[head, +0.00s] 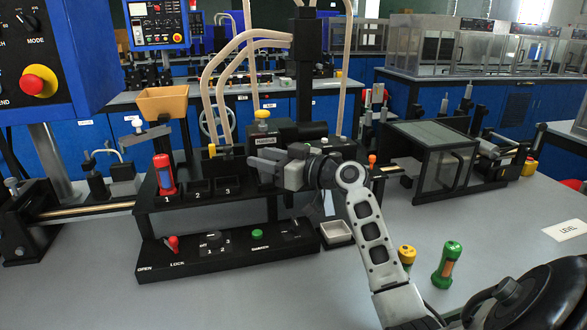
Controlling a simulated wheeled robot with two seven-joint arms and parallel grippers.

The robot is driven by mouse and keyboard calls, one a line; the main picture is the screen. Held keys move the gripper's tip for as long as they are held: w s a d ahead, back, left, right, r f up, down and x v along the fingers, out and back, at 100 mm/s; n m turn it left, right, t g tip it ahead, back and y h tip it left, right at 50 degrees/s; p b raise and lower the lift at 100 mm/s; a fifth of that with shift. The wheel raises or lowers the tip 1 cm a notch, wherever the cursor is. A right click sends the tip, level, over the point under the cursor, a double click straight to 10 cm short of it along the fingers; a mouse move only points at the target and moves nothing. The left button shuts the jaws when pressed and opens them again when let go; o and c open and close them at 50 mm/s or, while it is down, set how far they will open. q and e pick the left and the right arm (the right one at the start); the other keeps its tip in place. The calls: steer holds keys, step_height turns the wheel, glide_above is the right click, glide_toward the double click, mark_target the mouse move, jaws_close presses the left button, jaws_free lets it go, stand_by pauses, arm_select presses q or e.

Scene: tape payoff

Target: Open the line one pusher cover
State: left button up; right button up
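My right gripper (262,167) reaches in from the right and points left, in front of the black central machine (290,134). Its fingers are small and dark against the machine, so I cannot tell whether they are open or touch anything. No label in view names the line one pusher cover. A black-framed box with clear panels (436,170) and a dark handle stands closed to the right of the gripper, and I cannot tell if it is that cover. A red knob (172,243) sits on the front panel marked OPEN and LOCK. My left gripper is out of view.
A black rack (199,203) numbered 1 to 3 holds a red cylinder (164,174) at 1. A white tray (336,233) lies below the gripper. Green (447,265) and yellow-topped (406,256) cylinders stand near my forearm. The table's front left is clear.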

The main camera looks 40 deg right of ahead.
steer(key=b+v, duration=0.2)
steer(key=v, duration=0.5)
steer(key=shift+s, duration=0.2)
